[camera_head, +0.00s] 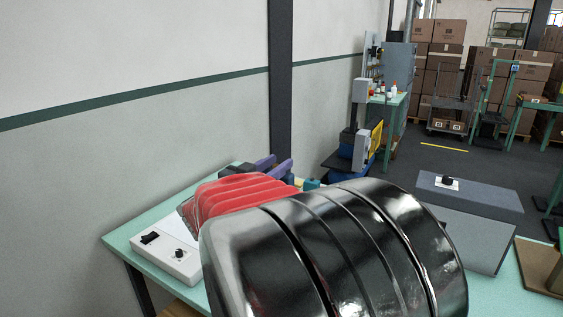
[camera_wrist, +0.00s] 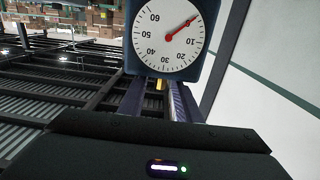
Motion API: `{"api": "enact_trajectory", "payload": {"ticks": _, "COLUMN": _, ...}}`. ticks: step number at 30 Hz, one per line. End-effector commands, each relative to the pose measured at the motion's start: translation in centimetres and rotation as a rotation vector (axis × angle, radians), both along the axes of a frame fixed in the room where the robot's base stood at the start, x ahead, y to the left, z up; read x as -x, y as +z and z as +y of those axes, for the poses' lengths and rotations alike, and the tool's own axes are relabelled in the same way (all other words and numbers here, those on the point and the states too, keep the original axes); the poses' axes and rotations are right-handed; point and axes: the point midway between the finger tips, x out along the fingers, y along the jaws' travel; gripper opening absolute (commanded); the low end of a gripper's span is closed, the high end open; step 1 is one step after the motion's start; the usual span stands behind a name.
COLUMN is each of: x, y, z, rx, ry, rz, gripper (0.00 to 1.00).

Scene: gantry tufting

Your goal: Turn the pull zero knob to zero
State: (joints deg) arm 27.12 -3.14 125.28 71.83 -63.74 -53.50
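A dial gauge (camera_wrist: 169,38) with a white face, a red needle and a dark blue body stands just ahead of my gripper in the wrist view. Its needle points to the upper right, past the 10 mark on the side away from 20; I cannot read the exact value. My gripper (camera_wrist: 158,92) has its two purple fingers apart below the dial. A small yellow piece (camera_wrist: 160,84) shows between them under the gauge; I cannot tell whether it is the knob or whether it is touched. In the head view the gripper (camera_head: 276,164) shows behind my red and black arm, which hides the gauge.
A white control box (camera_head: 160,252) with a black switch and knob sits on the green table (camera_head: 118,243) at left. A grey box (camera_head: 468,215) with a black knob on top stands at right. A wall is close on the left. Open floor (camera_head: 430,160) lies beyond.

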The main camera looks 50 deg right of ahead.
Motion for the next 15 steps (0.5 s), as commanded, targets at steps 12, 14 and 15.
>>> {"api": "enact_trajectory", "payload": {"ticks": 12, "x": 0.3, "y": -0.1, "z": 5.7, "rx": -0.001, "ry": 0.004, "rz": 0.000, "gripper": 0.31}}
{"api": "enact_trajectory", "payload": {"ticks": 14, "x": 0.4, "y": 0.0, "z": 6.5, "rx": 0.000, "ry": 0.004, "rz": 0.000, "gripper": 0.31}}
{"api": "enact_trajectory", "payload": {"ticks": 15, "x": 0.4, "y": 0.0, "z": 7.0, "rx": 0.000, "ry": 0.004, "rz": 0.000, "gripper": 0.31}}
